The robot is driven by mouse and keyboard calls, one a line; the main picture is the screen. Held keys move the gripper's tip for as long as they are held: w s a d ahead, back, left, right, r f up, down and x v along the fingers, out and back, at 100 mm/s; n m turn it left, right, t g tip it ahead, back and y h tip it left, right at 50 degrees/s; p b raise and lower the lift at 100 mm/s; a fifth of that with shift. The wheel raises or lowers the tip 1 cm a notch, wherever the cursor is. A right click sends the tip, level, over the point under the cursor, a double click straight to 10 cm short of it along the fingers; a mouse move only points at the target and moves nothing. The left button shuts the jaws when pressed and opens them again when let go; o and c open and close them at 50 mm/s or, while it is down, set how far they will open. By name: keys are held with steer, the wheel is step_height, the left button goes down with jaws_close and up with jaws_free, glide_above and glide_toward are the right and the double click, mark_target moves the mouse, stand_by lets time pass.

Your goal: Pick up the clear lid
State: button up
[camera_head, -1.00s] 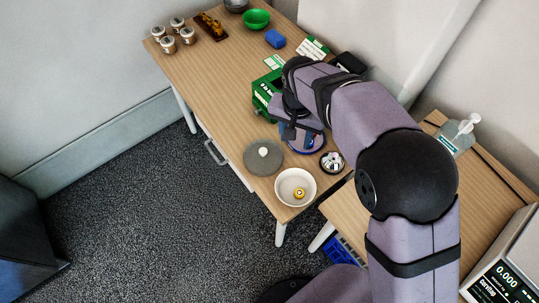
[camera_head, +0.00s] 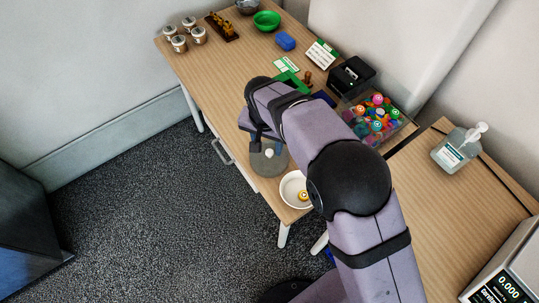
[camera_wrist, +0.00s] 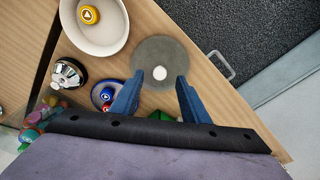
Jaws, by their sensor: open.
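The clear lid (camera_wrist: 177,57) is a flat, see-through grey disc with a white knob, lying on the table. In the head view the lid (camera_head: 270,165) is partly covered by my arm. My gripper (camera_wrist: 154,83) is open and empty in the wrist view. Its two blue fingers point toward the lid's near edge, and the knob lies just beyond the fingertips, roughly between them. In the head view my gripper (camera_head: 267,140) is over the lid's far part. I cannot tell the exact height of the fingers above the lid.
A white bowl (camera_wrist: 83,40) holding a yellow piece stands beside the lid. A dark blue dish (camera_wrist: 96,97) with small pieces and a silver bell (camera_wrist: 68,80) are close by. A clear bin (camera_head: 399,126) of colourful pieces is at the right. The table's front edge runs near the lid.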

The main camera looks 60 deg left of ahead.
mark_target(269, 152)
steer(key=shift+w+a+f+p, duration=0.1)
steer(key=shift+f+p, duration=0.2)
steer(key=shift+f, duration=0.45)
steer(key=shift+w+a+f+p, duration=0.15)
steer(key=shift+f+p, duration=0.1)
steer(key=shift+f, duration=0.5)
steer(key=shift+w+a+f+p, duration=0.1)
steer(key=shift+f+p, duration=0.2)
steer(key=shift+f, duration=0.45)
jaws_close()
